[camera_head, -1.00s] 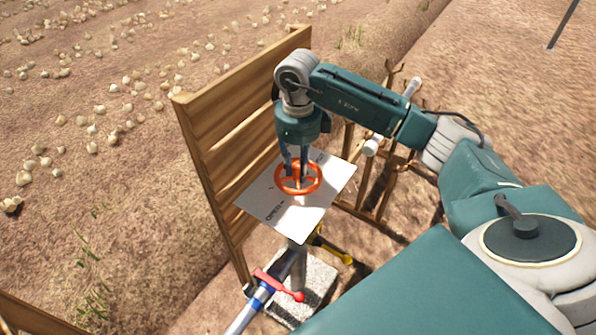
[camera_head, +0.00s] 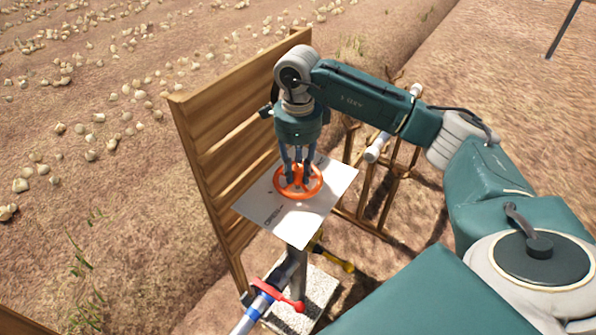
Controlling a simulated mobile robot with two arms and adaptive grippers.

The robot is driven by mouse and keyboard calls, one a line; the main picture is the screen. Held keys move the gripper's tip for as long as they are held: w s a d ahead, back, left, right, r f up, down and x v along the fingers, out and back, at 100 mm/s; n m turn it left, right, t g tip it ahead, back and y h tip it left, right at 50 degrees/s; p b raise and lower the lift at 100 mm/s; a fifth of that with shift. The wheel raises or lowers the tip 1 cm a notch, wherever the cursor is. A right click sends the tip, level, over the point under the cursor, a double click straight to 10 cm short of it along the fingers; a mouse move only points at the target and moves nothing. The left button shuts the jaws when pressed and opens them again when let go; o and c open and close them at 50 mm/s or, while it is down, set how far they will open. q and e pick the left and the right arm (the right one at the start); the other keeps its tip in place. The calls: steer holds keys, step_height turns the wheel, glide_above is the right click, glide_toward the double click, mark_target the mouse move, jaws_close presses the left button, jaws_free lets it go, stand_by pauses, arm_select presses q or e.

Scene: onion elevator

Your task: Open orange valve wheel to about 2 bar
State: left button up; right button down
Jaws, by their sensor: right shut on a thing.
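The orange valve wheel (camera_head: 317,192) lies flat above a white plate (camera_head: 290,226) with the dark lettering "OPEN" near its front corner. My right gripper (camera_head: 297,178) points straight down from above, with its fingers at the middle of the wheel. It is shut on the wheel; the exact contact is partly hidden by the fingers. No pressure gauge can be made out. My left gripper is not in view.
A wooden slatted panel (camera_head: 232,140) stands close on the left of the plate. Below are a pipe with a red lever (camera_head: 285,299), a yellow lever (camera_head: 335,260) and a concrete block (camera_head: 318,292). A wooden frame (camera_head: 385,185) stands behind right.

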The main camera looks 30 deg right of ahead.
mark_target(298, 168)
steer(key=shift+r, duration=0.1)
steer(key=c, duration=1.7)
jaws_free()
steer(key=shift+c, duration=0.2)
steer(key=shift+r, duration=0.1)
step_height(298, 168, up, 12)
